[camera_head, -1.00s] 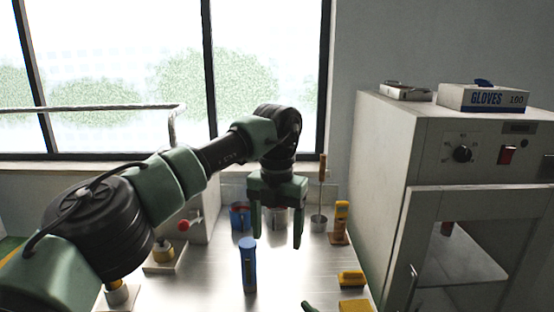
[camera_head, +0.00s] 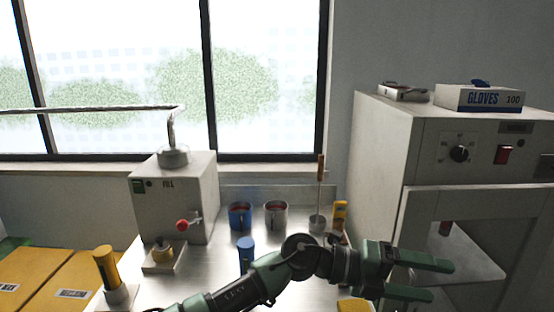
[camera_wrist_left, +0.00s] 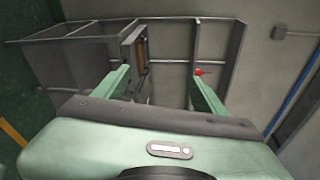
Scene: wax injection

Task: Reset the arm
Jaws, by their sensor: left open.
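My left arm comes in low from the bottom of the head view and reaches to the right. My left gripper (camera_head: 440,279) is open and empty, its two green fingers pointing right in front of the white cabinet (camera_head: 376,180). In the left wrist view the open fingers of my left gripper (camera_wrist_left: 160,85) show apart with nothing between them, facing a grey metal frame (camera_wrist_left: 70,42). My right gripper is not in view.
On the metal table (camera_head: 212,262) stand a blue bottle (camera_head: 246,250), a blue mug (camera_head: 240,217), a steel mug (camera_head: 276,217) and a yellow-topped bottle (camera_head: 106,268). A box machine with a red-knobbed tap (camera_head: 185,224) is at the back left. Cardboard boxes (camera_head: 50,280) lie at left.

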